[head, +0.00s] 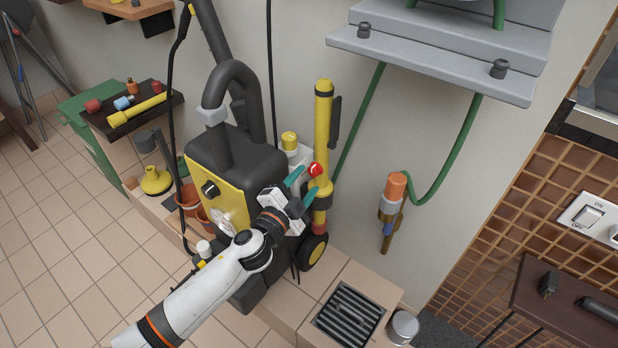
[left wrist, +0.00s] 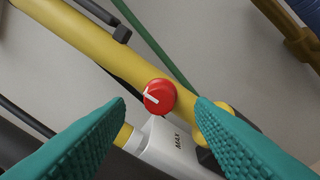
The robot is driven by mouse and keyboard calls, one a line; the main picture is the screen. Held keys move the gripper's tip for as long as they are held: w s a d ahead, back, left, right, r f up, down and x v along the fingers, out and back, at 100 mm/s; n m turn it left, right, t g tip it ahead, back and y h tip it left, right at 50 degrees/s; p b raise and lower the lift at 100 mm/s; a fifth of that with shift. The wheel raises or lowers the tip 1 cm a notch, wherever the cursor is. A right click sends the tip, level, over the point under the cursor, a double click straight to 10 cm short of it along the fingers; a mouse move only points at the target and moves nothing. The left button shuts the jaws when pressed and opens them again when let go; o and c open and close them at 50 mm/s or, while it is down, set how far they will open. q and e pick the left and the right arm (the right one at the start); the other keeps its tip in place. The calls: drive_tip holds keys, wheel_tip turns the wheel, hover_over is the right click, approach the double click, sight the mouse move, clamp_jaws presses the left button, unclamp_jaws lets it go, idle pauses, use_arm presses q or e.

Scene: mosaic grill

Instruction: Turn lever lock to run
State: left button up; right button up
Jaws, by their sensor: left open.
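A round red knob (head: 315,170) with a white pointer mark sits beside the yellow lance (head: 323,120) of the pressure washer. In the left wrist view the red knob (left wrist: 159,97) lies between my teal fingertips, its white mark pointing to the left and slightly up. My left gripper (head: 306,186) is open around the knob, with a gap showing on both sides. A white part (left wrist: 165,150) marked MAX lies just below the knob. I see no RUN label. My right gripper is not in view.
The yellow and black washer (head: 232,185) stands left of the lance, with thick dark hoses above it. A green hose (head: 437,195) hangs from a grey shelf (head: 440,62) at the right. A floor drain (head: 349,316) lies in front.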

sight(314, 170)
use_arm(q)
drive_tip(key=shift+x, duration=1.25)
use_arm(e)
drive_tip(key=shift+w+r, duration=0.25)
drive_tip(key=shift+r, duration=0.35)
use_arm(q)
drive_tip(key=c, duration=1)
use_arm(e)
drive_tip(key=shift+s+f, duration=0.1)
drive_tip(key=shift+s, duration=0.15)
